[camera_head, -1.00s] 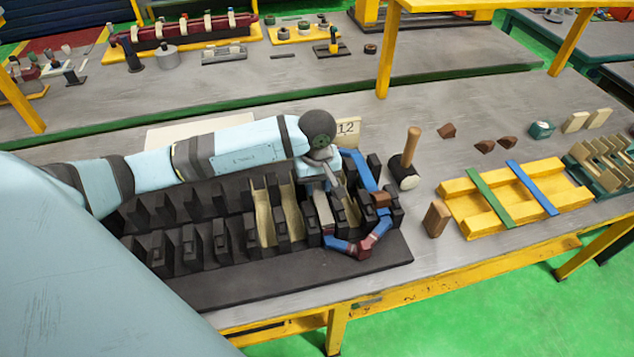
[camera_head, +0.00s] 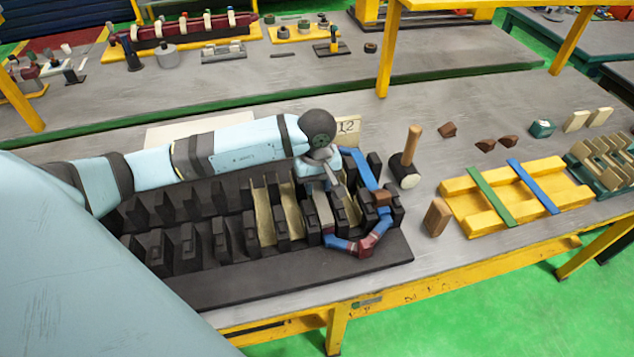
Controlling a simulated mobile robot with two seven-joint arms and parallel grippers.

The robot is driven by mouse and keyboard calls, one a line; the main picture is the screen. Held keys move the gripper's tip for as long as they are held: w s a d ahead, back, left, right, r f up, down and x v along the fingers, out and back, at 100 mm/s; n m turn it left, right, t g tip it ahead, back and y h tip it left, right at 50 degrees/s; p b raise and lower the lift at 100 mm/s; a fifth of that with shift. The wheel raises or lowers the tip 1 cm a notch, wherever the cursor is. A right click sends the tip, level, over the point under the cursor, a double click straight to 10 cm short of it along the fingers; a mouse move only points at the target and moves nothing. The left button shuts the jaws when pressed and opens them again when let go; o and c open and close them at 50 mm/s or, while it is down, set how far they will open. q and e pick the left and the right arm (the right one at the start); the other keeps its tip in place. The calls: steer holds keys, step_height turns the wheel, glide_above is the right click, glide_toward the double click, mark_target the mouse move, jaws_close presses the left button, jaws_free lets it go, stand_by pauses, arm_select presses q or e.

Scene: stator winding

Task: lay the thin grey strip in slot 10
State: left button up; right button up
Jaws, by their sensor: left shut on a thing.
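The black slotted stator block (camera_head: 290,283) lies on the bench with two rows of dark teeth. A thin grey strip (camera_head: 323,209) lies low between the teeth, just right of the liners. My left gripper (camera_head: 328,186) is over the right part of the block, pointing down at the strip and shut on it. Its fingertips are small and partly hidden by the teeth. A blue and red coil (camera_head: 341,244) loops around the teeth at the right end. My right gripper is not in view.
A number card (camera_head: 347,128) stands behind the block. A mallet (camera_head: 406,165) and a brown wooden block (camera_head: 437,217) stand to its right. A yellow rack (camera_head: 470,221) holds a green strip (camera_head: 490,196) and a blue strip (camera_head: 532,188). Bare bench lies between them.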

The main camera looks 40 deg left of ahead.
arm_select(q)
steer(key=shift+f, duration=0.25)
stand_by(0.4)
steer(key=o, duration=1.1)
steer(key=shift+r, duration=0.15)
steer(key=shift+r, duration=0.5)
steer(key=shift+r, duration=0.15)
steer(key=shift+r, duration=0.1)
